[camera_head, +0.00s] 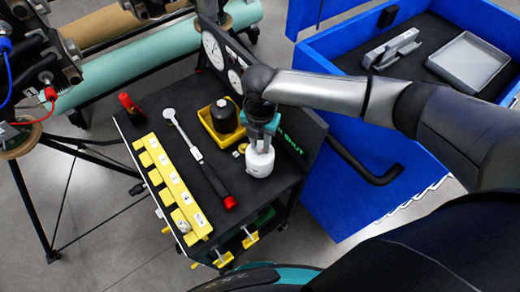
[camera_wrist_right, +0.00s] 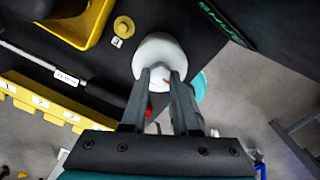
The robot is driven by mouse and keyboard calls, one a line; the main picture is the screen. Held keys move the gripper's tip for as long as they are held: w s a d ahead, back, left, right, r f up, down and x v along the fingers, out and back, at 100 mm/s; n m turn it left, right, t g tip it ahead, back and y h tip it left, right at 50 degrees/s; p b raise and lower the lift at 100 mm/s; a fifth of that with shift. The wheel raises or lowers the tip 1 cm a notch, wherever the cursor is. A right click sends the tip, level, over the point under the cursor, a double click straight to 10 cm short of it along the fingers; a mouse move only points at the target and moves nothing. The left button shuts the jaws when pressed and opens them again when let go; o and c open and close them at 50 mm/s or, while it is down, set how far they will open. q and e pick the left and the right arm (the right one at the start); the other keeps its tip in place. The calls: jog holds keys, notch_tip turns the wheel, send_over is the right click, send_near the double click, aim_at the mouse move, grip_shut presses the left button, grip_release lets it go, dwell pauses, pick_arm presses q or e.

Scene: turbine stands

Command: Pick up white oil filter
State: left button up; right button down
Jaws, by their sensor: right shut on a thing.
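The white oil filter (camera_head: 259,161) is at the right part of the black cart top (camera_head: 215,185), near its edge. My right gripper (camera_head: 262,137) comes down on it from above and is shut on its upper part. In the right wrist view the round white filter (camera_wrist_right: 158,50) shows between and beyond the fingertips of the right gripper (camera_wrist_right: 160,75). I cannot tell whether the filter still touches the cart top. My left gripper is not in view.
A yellow tray (camera_head: 208,124) with a black filter (camera_head: 224,115) stands left of the gripper. A torque wrench (camera_head: 200,157) and a yellow numbered rack (camera_head: 172,187) lie farther left. A gauge panel (camera_head: 222,55) stands behind. A blue drawer (camera_head: 350,60) is open at right.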

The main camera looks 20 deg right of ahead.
notch_tip(320, 180, up, 20)
jog(key=p, duration=0.2)
dwell(0.4)
jog(key=c, duration=1.3)
grip_release()
grip_shut()
